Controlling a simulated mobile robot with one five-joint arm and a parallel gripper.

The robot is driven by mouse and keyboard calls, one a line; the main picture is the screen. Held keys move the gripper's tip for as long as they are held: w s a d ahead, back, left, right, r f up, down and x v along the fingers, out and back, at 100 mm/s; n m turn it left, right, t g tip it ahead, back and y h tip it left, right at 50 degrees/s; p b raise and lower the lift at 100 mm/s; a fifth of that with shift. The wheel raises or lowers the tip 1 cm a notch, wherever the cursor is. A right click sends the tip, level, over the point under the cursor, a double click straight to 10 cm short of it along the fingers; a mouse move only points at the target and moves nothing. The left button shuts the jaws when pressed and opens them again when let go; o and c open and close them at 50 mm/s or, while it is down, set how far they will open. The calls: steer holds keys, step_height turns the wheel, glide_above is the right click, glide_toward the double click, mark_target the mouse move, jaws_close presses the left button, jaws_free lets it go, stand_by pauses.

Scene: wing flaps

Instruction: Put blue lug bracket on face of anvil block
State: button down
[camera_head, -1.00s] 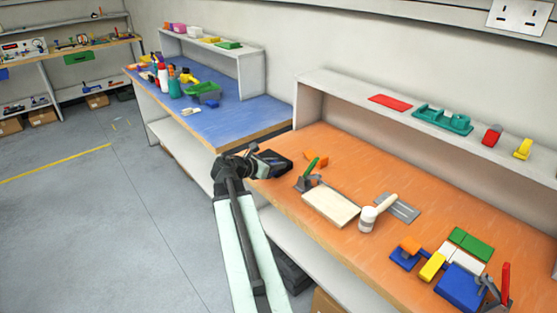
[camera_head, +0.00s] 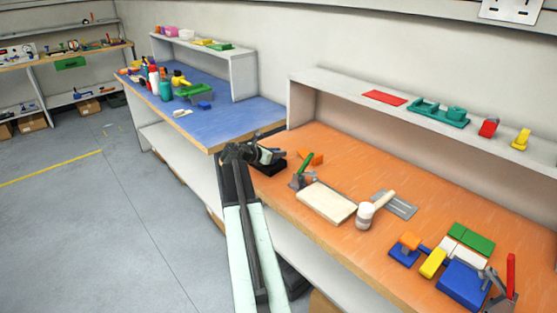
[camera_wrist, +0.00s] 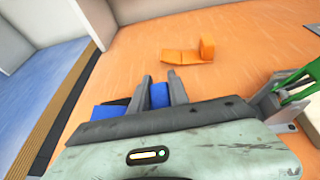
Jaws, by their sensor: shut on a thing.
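My gripper (camera_wrist: 160,84) is shut on the blue lug bracket (camera_wrist: 160,95), which shows between the two fingers in the wrist view. More blue shows left of the fingers, and the gripper body hides the rest of the part. In the head view my gripper (camera_head: 262,153) is over the left end of the orange bench. I cannot tell whether the bracket touches the block's face.
An orange bracket (camera_head: 311,158) and a green-handled clamp (camera_head: 302,170) stand close to the right of my gripper. A pale board (camera_head: 327,201) and a white mallet (camera_head: 366,213) lie farther right. The blue bench (camera_head: 215,125) adjoins on the left.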

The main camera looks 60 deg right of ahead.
steer(key=shift+r, duration=0.1)
steer(key=c, duration=1.3)
jaws_free()
steer(key=shift+o, duration=0.2)
steer(key=shift+r+p, duration=0.1)
steer(key=shift+p, duration=0.2)
steer(key=p+v, duration=0.4)
steer(key=v, duration=0.8)
